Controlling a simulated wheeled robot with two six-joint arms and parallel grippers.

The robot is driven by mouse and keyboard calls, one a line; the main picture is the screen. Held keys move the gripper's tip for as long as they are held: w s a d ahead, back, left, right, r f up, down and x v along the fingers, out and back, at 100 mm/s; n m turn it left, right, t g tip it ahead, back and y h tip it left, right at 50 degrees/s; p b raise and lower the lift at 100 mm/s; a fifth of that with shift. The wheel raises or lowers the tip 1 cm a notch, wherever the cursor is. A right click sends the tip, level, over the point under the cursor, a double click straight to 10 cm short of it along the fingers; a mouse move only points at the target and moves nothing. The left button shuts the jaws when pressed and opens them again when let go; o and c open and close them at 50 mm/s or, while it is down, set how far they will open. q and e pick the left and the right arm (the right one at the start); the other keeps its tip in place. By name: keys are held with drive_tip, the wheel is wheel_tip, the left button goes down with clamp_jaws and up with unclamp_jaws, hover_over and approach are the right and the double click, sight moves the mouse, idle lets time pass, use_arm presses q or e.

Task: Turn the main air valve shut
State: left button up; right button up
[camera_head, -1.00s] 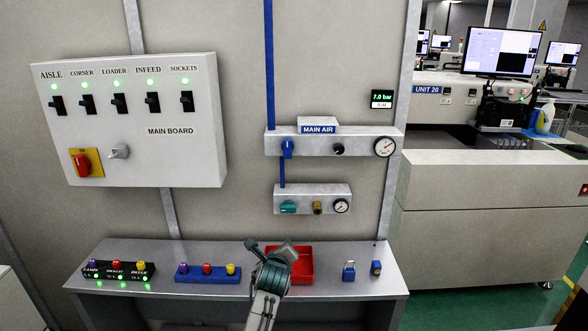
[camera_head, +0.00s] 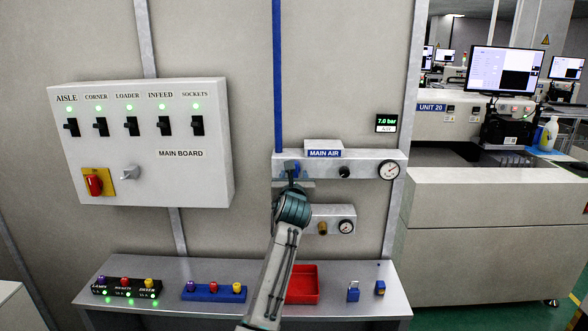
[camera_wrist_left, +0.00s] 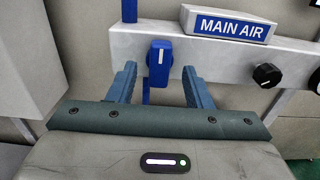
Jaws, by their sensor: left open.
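The main air valve's blue handle (camera_wrist_left: 159,62) points down on the grey manifold below the blue pipe. The MAIN AIR sign (camera_wrist_left: 232,27) is to its right. My left gripper (camera_wrist_left: 158,82) is open and empty, with one finger on each side of the handle's lower part in the wrist view. I cannot tell whether the fingers touch it. In the head view my left gripper (camera_head: 292,186) is at the manifold (camera_head: 364,165) and hides most of the handle. The display (camera_head: 386,122) reads 7.0 bar. My right gripper is out of view.
Below the main manifold is a smaller one (camera_head: 334,212), partly hidden by my arm. The main board (camera_head: 165,180) is at left with several switches and green lights. The bench (camera_head: 335,308) below holds a red tray (camera_head: 303,287), button boxes and two blue padlocks.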

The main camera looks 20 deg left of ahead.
use_arm(q)
drive_tip(key=shift+p+x, duration=0.3)
drive_tip(key=shift+x, duration=1.5)
drive_tip(key=c, duration=1)
